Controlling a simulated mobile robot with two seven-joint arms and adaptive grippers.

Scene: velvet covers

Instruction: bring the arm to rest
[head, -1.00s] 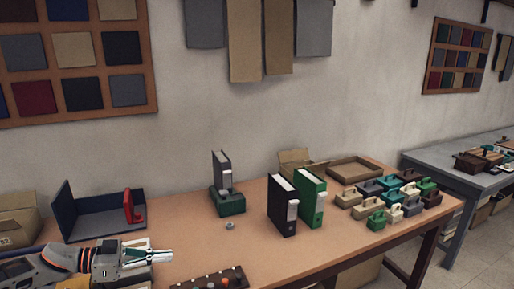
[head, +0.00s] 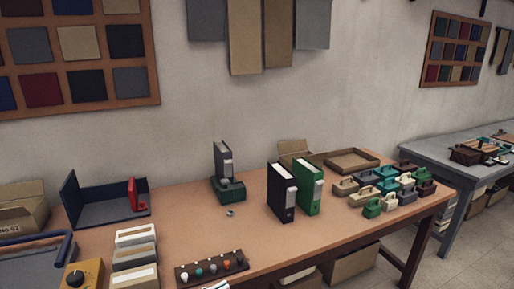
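Only a pale sliver (head: 217,285) shows at the bottom edge of the head view, just below the strip of coloured knobs. It looks like the fingertips of my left gripper, but the rest is cut off, so I cannot tell whether it is open or shut. The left arm is otherwise out of view. My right gripper is not in view.
The wooden table (head: 262,243) bears a black binder (head: 282,193), a green binder (head: 308,188), a grey binder in a green stand (head: 228,190), a knob strip (head: 212,267), stacked boxes (head: 135,257), an open navy box (head: 108,209) and several small handled blocks (head: 372,206). The front middle is clear.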

